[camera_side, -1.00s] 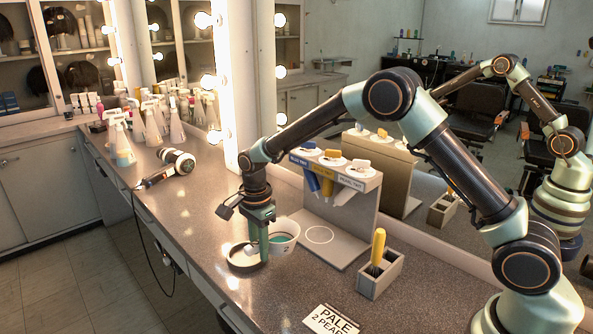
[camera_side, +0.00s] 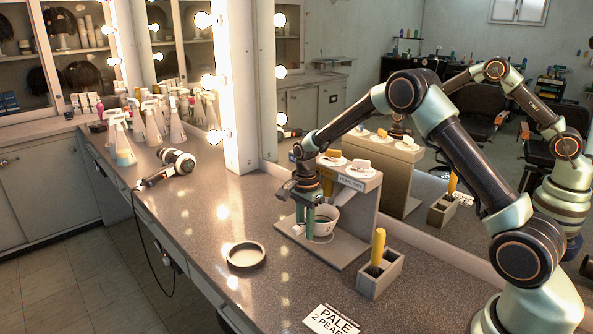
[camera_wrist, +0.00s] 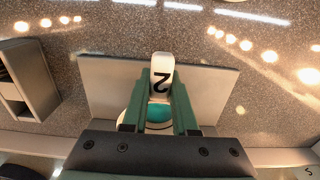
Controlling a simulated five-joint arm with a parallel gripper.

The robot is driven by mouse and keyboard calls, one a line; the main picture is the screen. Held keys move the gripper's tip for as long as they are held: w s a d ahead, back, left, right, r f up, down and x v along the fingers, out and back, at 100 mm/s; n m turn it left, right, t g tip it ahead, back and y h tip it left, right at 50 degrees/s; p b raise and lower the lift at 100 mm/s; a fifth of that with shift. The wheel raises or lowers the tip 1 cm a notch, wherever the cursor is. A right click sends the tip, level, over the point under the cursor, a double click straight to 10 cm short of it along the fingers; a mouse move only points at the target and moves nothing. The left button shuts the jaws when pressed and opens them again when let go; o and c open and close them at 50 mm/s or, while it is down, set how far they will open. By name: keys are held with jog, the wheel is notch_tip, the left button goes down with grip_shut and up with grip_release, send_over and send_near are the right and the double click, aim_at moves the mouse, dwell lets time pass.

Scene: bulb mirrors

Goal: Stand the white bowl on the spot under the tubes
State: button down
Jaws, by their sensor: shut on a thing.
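The white bowl (camera_side: 328,222) is at the stand's grey base plate (camera_side: 347,254), under the row of tubes. It looks upright. Part of the white ring marking the spot shows just below it; I cannot tell whether the bowl touches the plate. My gripper (camera_side: 313,224) is shut on the bowl at its near left side. In the wrist view, my fingers (camera_wrist: 159,105) close on the bowl's white tab (camera_wrist: 161,66), which bears a black "2". Teal contents (camera_wrist: 158,113) show between the fingers. My arm hides part of the tubes (camera_side: 327,184).
An empty round dark dish (camera_side: 246,265) sits near the counter's front edge. A grey box holding a yellow-handled brush (camera_side: 378,245) stands right of the stand. A "PALE 2 PEARL" card (camera_side: 332,320) lies in front. A hair dryer (camera_side: 177,160) and bottles are at left. The mirror rises behind.

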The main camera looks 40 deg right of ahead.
jog(key=shift+f, duration=0.7)
jog(key=shift+f, duration=0.1)
jog(key=c, duration=0.7)
grip_release()
